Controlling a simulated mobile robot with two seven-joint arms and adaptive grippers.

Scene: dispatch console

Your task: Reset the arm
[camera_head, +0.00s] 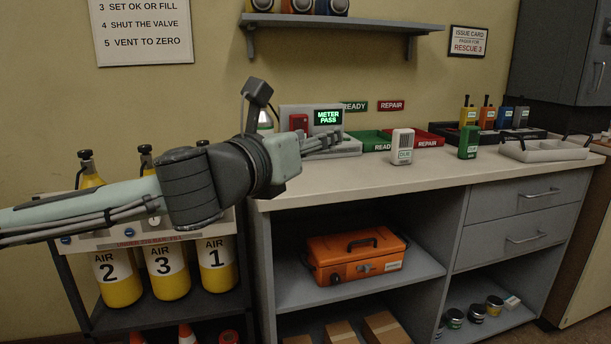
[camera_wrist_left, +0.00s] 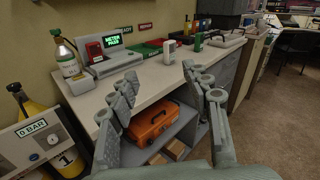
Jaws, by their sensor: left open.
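My left arm comes in from the left in the head view, stretched across the front of the air rack. My left gripper (camera_head: 318,143) lies in front of the meter (camera_head: 328,118), whose screen reads "METER PASS", and partly hides it. In the left wrist view my left gripper (camera_wrist_left: 163,82) has its two fingers spread wide, with nothing between them. The counter (camera_wrist_left: 152,84) and an orange case (camera_wrist_left: 152,124) show beyond the fingers. I cannot tell from the head view whether the fingers touch anything. My right gripper is in neither view.
A white handheld device (camera_head: 403,147) and a green radio (camera_head: 468,143) stand on the counter. Green (camera_head: 374,139) and red trays sit behind, with a pale tray (camera_head: 545,150) at the right. Yellow air cylinders (camera_head: 216,265) stand in the rack at left. The front counter strip is clear.

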